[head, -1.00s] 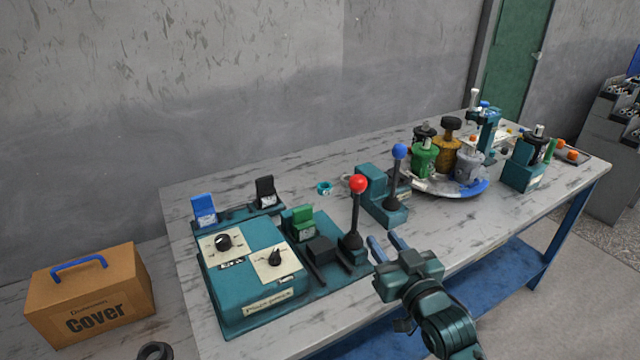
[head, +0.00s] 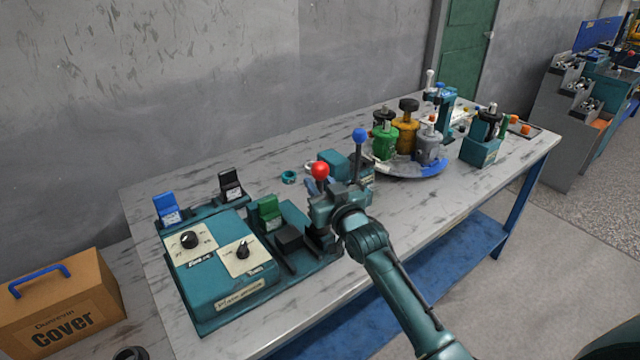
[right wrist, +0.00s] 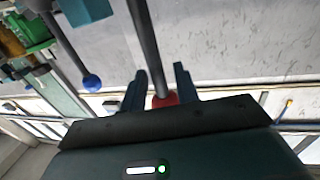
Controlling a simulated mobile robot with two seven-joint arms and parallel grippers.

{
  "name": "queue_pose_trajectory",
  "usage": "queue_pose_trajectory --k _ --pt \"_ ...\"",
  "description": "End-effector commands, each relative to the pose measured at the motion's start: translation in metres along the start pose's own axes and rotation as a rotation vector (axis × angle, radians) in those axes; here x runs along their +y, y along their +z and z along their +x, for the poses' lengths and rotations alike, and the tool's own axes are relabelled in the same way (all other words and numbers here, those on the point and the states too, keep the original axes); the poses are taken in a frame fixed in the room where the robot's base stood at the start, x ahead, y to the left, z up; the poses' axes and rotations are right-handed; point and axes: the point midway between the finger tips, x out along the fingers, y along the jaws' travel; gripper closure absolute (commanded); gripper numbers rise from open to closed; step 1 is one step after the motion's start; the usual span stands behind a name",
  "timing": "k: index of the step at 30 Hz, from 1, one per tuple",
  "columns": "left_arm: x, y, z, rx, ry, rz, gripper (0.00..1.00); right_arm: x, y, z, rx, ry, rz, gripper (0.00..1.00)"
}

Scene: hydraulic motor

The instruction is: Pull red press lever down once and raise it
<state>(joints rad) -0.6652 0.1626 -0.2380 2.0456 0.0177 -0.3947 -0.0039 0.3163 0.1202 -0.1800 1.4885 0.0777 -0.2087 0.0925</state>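My right gripper (head: 318,188) is at the lever, just below the knob in the head view, and hides most of the rod. In the right wrist view the red knob (right wrist: 164,99) sits between my two spread fingers (right wrist: 160,88), with a gap visible on each side. The dark rod (right wrist: 143,40) runs away from it. My left gripper is not in view.
A blue-knobbed lever (head: 360,135) stands close behind and right of my right gripper. A round tray (head: 400,170) with several coloured motors is farther right. A cardboard cover box (head: 60,310) is at the left. The table's front right stretch is clear.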

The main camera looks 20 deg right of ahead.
Motion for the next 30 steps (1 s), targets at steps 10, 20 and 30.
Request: queue_pose_trajectory --k 10,20,30 --pt "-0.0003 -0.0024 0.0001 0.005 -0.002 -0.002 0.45 -0.0002 0.0002 0.0016 -0.001 0.0 0.0 0.74" --pt "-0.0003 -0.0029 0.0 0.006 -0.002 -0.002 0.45 0.0 0.0003 0.0014 -0.001 0.0 0.0 1.0" --pt "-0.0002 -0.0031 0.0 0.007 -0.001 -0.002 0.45 0.0 0.0004 0.0013 -0.001 0.0 0.0 1.0"
